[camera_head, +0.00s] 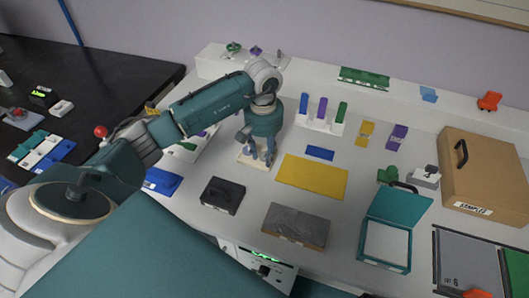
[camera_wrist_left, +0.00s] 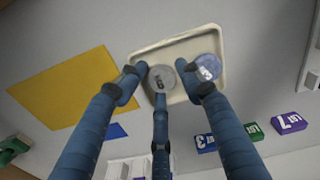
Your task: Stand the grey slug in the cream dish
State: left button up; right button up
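The cream dish (camera_wrist_left: 178,46) is a shallow tray with rounded corners; in the head view the cream dish (camera_head: 246,158) shows only partly under my left gripper (camera_head: 262,156). In the left wrist view a round grey slug (camera_wrist_left: 163,78) stands end-on within the dish's outline. The fingers of my left gripper (camera_wrist_left: 161,75) surround it, their tips close to its edge. I cannot tell whether they press on it or whether it rests on the dish floor. A bluish round piece (camera_wrist_left: 208,67) is at the dish's right side, partly beside a finger. My right gripper is not in view.
A yellow mat (camera_head: 312,177) lies right of the dish. A black box (camera_head: 222,195) and a grey slab (camera_head: 296,226) are nearer the front. A rack with coloured pieces (camera_head: 320,117) stands behind. An open teal case (camera_head: 387,244) and a brown samples case (camera_head: 485,175) are at right.

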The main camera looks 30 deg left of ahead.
aim_at(265, 153)
pick_arm(q)
jog(key=shift+s+f, duration=0.15)
jog(key=shift+f, duration=0.15)
jog(key=shift+r+p, duration=0.35)
jog(key=shift+p, duration=0.35)
jog(key=r, duration=0.1)
jog(key=r+b, duration=0.1)
jog(key=w+r, duration=0.1)
jog(key=r, duration=0.1)
jog(key=shift+w+a+r+b, duration=0.1)
jog(key=shift+a+b, duration=0.15)
jog(key=shift+b, duration=0.05)
notch_tip(265, 153, up, 8)
jog(key=b, duration=0.1)
jog(key=shift+s, duration=0.35)
